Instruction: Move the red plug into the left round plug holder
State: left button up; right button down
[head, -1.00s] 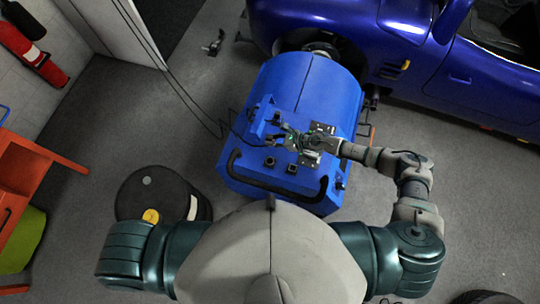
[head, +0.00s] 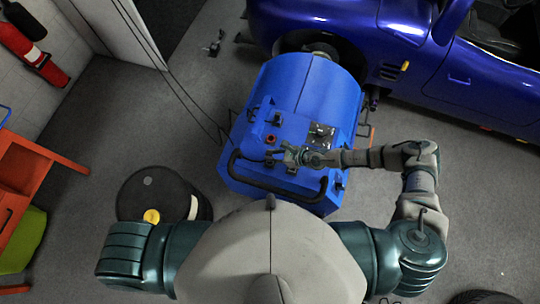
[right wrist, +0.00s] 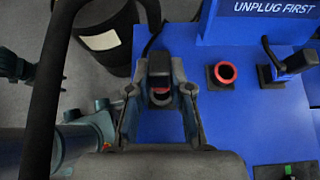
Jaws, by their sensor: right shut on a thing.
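My right gripper (head: 283,156) is over the front part of the blue dynamometer housing (head: 312,85). In the right wrist view its two fingers (right wrist: 160,97) are closed around the red plug (right wrist: 159,68), which shows a black body and a red band. A square black socket with a red round rim (right wrist: 223,73) is empty beside it; it also shows in the head view (head: 271,139).
A black handle bar (head: 309,194) curves along the housing's front. A black-handled connector (right wrist: 290,62) sits right of the red-rimmed socket, below an "UNPLUG FIRST" block (right wrist: 262,20). A dark drum (head: 160,190) stands at left; a blue car (head: 455,75) is behind.

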dwell(0.3)
jog(key=shift+d+f+b, duration=0.15)
jog(key=shift+f+b, duration=0.3)
jog(key=shift+f, duration=0.05)
jog(key=shift+f, duration=0.15)
dwell(0.4)
jog(key=shift+f+b, duration=1.25)
jog(key=shift+f, duration=0.1)
jog(key=c, duration=1)
grip_release()
